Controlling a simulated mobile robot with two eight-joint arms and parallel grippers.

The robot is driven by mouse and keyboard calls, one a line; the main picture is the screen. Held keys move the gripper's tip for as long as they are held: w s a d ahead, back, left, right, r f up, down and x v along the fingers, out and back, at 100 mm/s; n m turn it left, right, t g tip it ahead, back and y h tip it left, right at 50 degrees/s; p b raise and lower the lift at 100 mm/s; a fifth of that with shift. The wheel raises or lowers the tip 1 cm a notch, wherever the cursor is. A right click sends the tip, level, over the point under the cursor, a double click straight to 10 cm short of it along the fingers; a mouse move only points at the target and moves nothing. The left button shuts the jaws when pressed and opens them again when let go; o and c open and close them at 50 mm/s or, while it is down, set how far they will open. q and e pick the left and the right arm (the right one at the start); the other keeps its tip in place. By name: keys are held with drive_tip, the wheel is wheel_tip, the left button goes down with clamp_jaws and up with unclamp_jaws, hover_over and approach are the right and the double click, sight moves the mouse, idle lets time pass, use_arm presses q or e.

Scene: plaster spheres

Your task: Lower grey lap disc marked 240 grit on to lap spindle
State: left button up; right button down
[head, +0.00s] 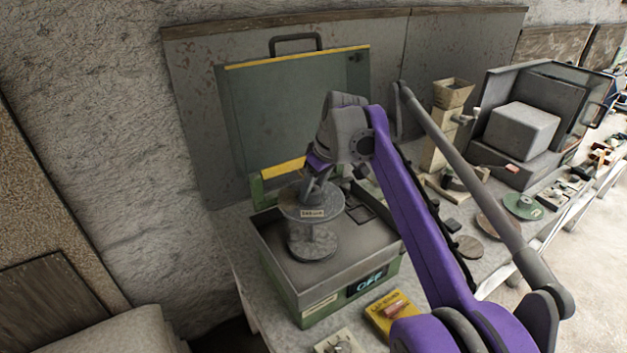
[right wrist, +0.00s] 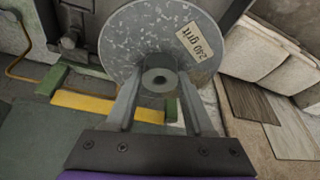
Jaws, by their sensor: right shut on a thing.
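The grey lap disc (head: 299,204), speckled with a pale 240 grit label, is held roughly level over the lap machine's basin. In the right wrist view the disc (right wrist: 140,40) shows its label and a round centre hub with a hole. My right gripper (head: 316,186) is shut on this hub from above, one finger on each side. Below the disc a round grey plate (head: 312,247) sits in the basin, with a gap between them. A short stem, apparently the lap spindle (head: 313,229), shows in this gap; its top is hidden by the disc. My left gripper is not in view.
The green lap machine (head: 288,288) has its lid (head: 295,110) raised behind and a display (head: 367,281) reading OFF. A yellow box (head: 391,312) lies in front. More discs (head: 523,206) and a grey open case (head: 540,110) stand to the right.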

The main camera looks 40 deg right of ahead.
sight(314, 203)
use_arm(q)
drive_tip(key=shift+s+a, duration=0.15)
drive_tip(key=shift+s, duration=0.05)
use_arm(e)
drive_tip(key=shift+s+a+r, duration=0.15)
drive_tip(key=shift+s+a, duration=0.05)
drive_tip(key=shift+s, duration=0.05)
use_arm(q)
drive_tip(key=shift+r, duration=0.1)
use_arm(e)
drive_tip(key=shift+d, duration=0.1)
drive_tip(key=shift+f, duration=0.6)
wheel_tip(314, 203, down, 2)
drive_tip(key=shift+s+f+b, duration=0.1)
drive_tip(key=shift+b, duration=0.45)
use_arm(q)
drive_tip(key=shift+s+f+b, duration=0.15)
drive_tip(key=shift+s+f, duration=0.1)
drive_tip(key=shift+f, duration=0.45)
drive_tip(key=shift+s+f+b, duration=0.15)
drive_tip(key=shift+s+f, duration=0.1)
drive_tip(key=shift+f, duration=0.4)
use_arm(e)
drive_tip(key=shift+f, duration=0.75)
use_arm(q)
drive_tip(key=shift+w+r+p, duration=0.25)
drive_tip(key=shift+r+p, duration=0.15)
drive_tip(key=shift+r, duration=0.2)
